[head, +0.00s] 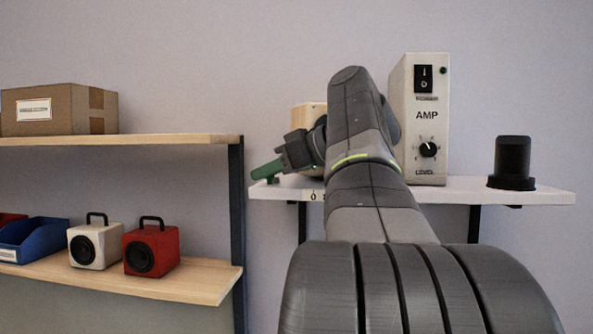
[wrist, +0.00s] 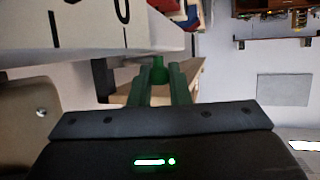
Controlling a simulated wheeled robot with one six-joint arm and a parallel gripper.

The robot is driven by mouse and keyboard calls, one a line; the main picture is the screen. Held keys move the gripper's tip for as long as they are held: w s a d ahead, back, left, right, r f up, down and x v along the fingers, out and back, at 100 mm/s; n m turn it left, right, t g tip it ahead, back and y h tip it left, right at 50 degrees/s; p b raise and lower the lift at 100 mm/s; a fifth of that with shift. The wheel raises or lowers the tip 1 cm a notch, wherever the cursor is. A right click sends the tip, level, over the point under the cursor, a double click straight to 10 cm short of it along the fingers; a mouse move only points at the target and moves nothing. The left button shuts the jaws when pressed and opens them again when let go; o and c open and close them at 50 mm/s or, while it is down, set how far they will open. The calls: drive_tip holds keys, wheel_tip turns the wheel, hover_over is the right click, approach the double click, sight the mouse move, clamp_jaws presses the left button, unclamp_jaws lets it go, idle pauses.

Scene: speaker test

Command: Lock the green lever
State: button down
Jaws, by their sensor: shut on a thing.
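The green lever (wrist: 158,72) is between the two dark green fingers of my gripper (wrist: 159,84) in the wrist view. The fingers are shut on it. In the head view my gripper (head: 262,172) reaches left past the left end of the white shelf (head: 545,196). A small green part of the lever (head: 272,181) shows below the fingers there; the rest is hidden. The shelf's front edge carries a 0 mark and an I mark, with the 0 nearer the lever.
A white AMP box (head: 427,155) and a black cylinder (head: 513,160) stand on the white shelf. A cream box (head: 308,114) is partly behind my arm. At left, a wooden rack holds a cardboard box (head: 75,110), a white speaker (head: 94,243), a red speaker (head: 152,248) and a blue bin (head: 35,242).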

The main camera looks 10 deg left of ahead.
drive_tip(key=shift+f, duration=0.1)
drive_tip(key=c, duration=1.4)
unclamp_jaws()
drive_tip(key=shift+d, duration=0.1)
drive_tip(key=b+v, duration=0.1)
drive_tip(key=v, duration=1.2)
drive_tip(key=shift+d+r, duration=0.2)
drive_tip(key=shift+d, duration=0.1)
drive_tip(key=shift+a, duration=0.15)
drive_tip(key=shift+p+x, duration=0.5)
drive_tip(key=shift+x, duration=6.3)
